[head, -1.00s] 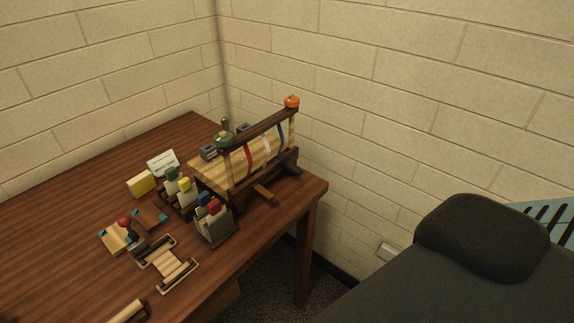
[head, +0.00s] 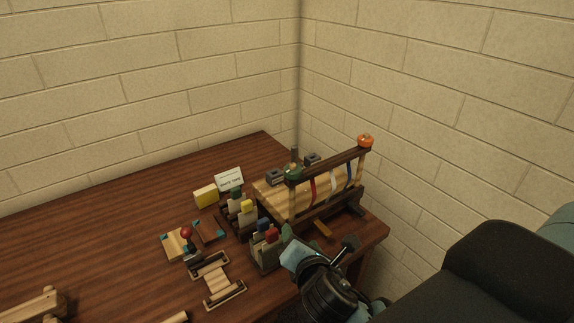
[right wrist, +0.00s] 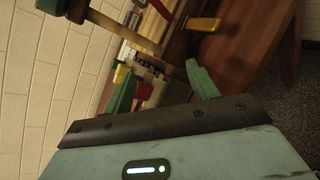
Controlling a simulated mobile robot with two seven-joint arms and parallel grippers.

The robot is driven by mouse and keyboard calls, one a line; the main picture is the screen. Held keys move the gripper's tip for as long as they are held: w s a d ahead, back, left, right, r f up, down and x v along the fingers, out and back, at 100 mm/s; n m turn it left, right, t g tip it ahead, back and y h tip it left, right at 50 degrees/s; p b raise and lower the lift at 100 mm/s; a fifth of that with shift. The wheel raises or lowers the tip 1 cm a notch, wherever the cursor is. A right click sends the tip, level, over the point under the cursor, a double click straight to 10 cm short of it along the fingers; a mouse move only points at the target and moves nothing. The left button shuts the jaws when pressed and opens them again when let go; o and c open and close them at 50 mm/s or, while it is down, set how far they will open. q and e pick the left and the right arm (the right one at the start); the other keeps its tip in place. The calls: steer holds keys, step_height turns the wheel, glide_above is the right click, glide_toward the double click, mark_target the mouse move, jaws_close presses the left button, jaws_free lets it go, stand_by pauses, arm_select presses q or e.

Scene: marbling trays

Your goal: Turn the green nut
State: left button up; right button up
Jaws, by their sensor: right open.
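The green nut (head: 293,172) sits on top of the near post of a wooden press frame on the table, with a dark stud rising above it. In the right wrist view, a green piece (right wrist: 50,6) at the end of a wooden post, cut by the top edge, looks like this nut. My right gripper (head: 287,236) is at the table's front edge, below and in front of the frame, apart from the nut. Its green fingers (right wrist: 160,86) are open, with nothing gripped between them. My left gripper is not in view.
An orange nut (head: 365,141) tops the far post. Holders with coloured-topped pieces (head: 266,247) stand just beside my right gripper. A yellow block (head: 206,196), a sign (head: 229,179) and a red-knobbed tool (head: 187,240) lie left.

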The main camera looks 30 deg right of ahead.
mark_target(291, 171)
steer(key=w+r+n+t+h, duration=0.1)
steer(key=r+n, duration=0.1)
steer(key=r, duration=0.2)
steer(key=w+r+n+t+h, duration=0.1)
steer(key=r+n, duration=0.1)
steer(key=r, duration=0.2)
steer(key=w+r+n+t+h, duration=0.1)
steer(key=w+r+n, duration=0.1)
steer(key=r+n, duration=0.1)
steer(key=shift+d+r+t, duration=0.3)
steer(key=shift+d+r, duration=0.05)
steer(key=shift+r, duration=0.25)
steer(key=shift+x, duration=3.9)
steer(key=shift+f, duration=0.1)
steer(key=shift+c, duration=0.3)
steer(key=c, duration=0.9)
steer(key=shift+c, duration=0.2)
steer(key=shift+m+h, duration=0.3)
steer(key=shift+h, duration=0.3)
steer(key=m+g+h, duration=0.2)
steer(key=g+h, duration=0.1)
steer(key=shift+s+d+m, duration=0.15)
steer(key=shift+m, duration=0.15)
steer(key=shift+s+d+m+g+h, duration=0.1)
steer(key=shift+m+g+h, duration=0.8)
steer(key=shift+g, duration=0.15)
steer(key=shift+s+d+m+g+h, duration=0.1)
steer(key=shift+s+m+g+h, duration=0.05)
steer(key=shift+m+g+h, duration=0.8)
